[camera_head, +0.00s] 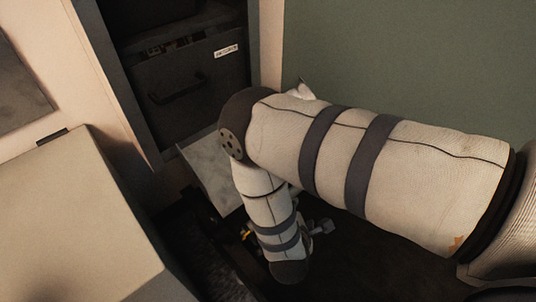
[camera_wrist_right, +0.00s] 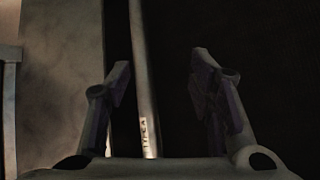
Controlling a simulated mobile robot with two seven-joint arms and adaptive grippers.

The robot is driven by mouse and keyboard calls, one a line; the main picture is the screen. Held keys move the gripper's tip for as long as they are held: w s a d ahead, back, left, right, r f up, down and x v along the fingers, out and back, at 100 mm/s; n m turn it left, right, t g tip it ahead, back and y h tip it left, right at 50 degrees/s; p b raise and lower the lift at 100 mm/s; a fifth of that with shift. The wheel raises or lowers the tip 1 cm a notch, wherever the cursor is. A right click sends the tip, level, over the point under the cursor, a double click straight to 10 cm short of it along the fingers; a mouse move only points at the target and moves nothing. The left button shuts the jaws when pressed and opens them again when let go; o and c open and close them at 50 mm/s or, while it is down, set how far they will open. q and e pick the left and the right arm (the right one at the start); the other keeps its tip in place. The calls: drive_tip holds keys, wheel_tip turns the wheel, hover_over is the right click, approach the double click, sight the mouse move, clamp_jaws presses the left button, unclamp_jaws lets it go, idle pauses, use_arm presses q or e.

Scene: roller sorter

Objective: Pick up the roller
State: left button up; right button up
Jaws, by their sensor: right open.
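Small metal parts (camera_head: 322,227) show beside the lower arm there. My left gripper is not in view.
A dark cabinet with a handled drawer (camera_head: 190,85) stands at the back. A pale box-like surface (camera_head: 70,225) fills the lower left. A grey panel (camera_head: 212,172) lies close to my bent arm. A green wall (camera_head: 420,55) is behind the arm.

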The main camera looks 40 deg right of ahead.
sight(297, 190)
drive_tip(key=shift+n+t+h, duration=0.3)
drive_tip(key=shift+n+h, duration=0.1)
drive_tip(key=shift+n, duration=0.2)
drive_tip(key=b+x, duration=0.1)
drive_tip(key=x, duration=0.3)
drive_tip(key=w+b+x, duration=0.1)
drive_tip(key=x, duration=0.3)
drive_tip(key=w+a+b+x, duration=0.1)
drive_tip(key=x, duration=0.4)
drive_tip(key=shift+w+r, duration=0.2)
drive_tip(key=shift+r, duration=0.15)
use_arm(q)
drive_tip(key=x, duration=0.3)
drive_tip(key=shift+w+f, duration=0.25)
use_arm(e)
drive_tip(key=shift+r, duration=0.1)
clamp_jaws()
